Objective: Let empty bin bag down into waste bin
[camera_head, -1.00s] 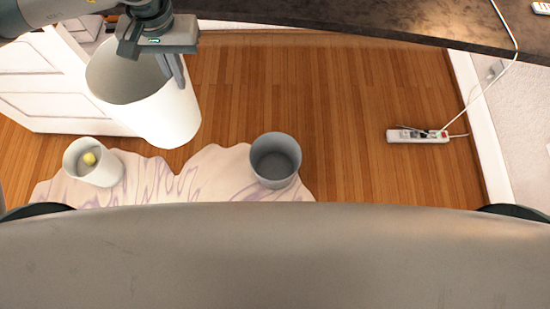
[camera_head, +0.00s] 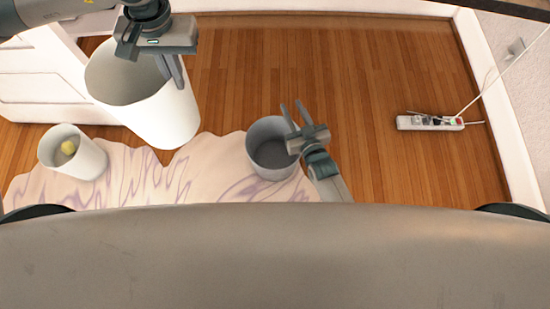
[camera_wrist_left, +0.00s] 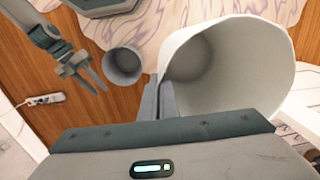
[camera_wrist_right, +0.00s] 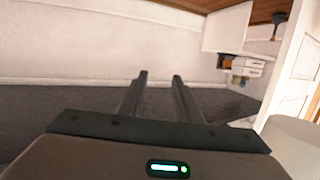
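The bin bag appears as a large white open cylinder (camera_head: 165,118), empty inside as far as I can see. My left gripper (camera_head: 174,72) is shut on its rim and holds it upright but tilted; the left wrist view shows the fingers (camera_wrist_left: 163,98) pinching the rim of the white cylinder (camera_wrist_left: 262,75). A grey open bin (camera_head: 265,165) stands on the floor at the middle, empty. It also shows in the left wrist view (camera_wrist_left: 122,66). My right gripper (camera_head: 293,108) is open and empty, over the grey bin's right side in the picture; its fingers (camera_wrist_right: 160,76) are apart.
A smaller white bin (camera_head: 88,160) with a yellowish ball (camera_head: 68,147) inside stands at left. A marbled pale rug (camera_head: 140,185) lies in front. A power strip (camera_head: 430,122) with a cable lies on the right. The wooden floor (camera_head: 340,70) between is clear. White cabinet (camera_head: 35,80) at far left.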

